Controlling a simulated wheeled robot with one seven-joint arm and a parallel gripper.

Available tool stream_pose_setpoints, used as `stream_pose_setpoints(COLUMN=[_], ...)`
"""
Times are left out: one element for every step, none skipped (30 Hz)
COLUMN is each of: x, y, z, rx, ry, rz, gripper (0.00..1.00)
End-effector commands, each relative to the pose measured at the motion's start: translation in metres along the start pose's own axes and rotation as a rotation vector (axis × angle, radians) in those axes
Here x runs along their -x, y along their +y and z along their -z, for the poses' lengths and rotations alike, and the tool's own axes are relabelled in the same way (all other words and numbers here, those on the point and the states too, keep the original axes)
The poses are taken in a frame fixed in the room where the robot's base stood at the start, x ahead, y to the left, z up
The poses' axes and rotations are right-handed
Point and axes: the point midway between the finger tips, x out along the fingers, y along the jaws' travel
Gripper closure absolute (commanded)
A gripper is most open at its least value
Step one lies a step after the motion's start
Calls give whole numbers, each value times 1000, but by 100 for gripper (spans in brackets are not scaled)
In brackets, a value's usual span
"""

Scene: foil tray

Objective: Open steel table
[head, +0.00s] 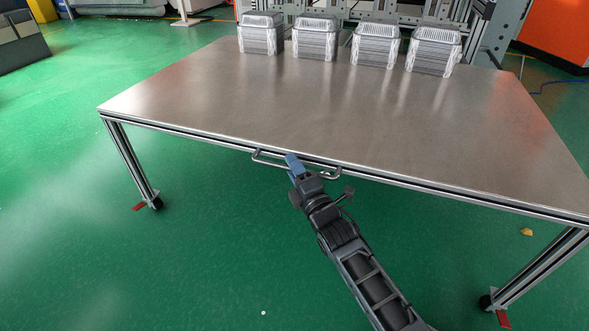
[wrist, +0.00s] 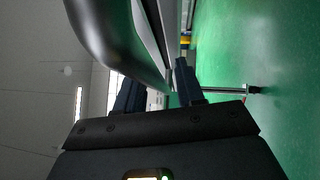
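The steel table (head: 300,110) has a flat brushed metal top on aluminium legs. A metal bar handle (head: 268,160) runs along the middle of its front edge. My gripper (head: 294,162) is at this handle, its blue fingers hiding part of the bar. In the wrist view the handle (wrist: 112,40) looms as a large dark curved bar at upper left. It reaches down toward the gap between the two dark blue fingers of my gripper (wrist: 160,88). The fingers stand apart. I cannot tell whether they touch the bar.
Several stacks of foil trays (head: 315,38) stand in a row at the table's back edge. The rest of the top is bare. Green floor (head: 210,250) lies open in front and to the left. A small yellow object (head: 527,232) lies on the floor beneath the table.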

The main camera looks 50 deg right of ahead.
Motion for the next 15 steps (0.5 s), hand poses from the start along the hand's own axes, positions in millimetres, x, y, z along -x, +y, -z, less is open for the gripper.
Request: stream_pose_setpoints(x=[0,0,0,0,0,0,0,0,0,0,0,0,0,0,0], y=[0,0,0,0,0,0,0,0,0,0,0,0,0,0,0], z=[0,0,0,0,0,0,0,0,0,0,0,0,0,0,0], rx=[0,0,0,0,0,0,0,0,0,0,0,0,0,0,0], ry=[0,0,0,0,0,0,0,0,0,0,0,0,0,0,0], rz=[0,0,0,0,0,0,0,0,0,0,0,0,0,0,0], gripper=[68,70,74,77,80,84,87,90,93,96,99,100,100,100,100])
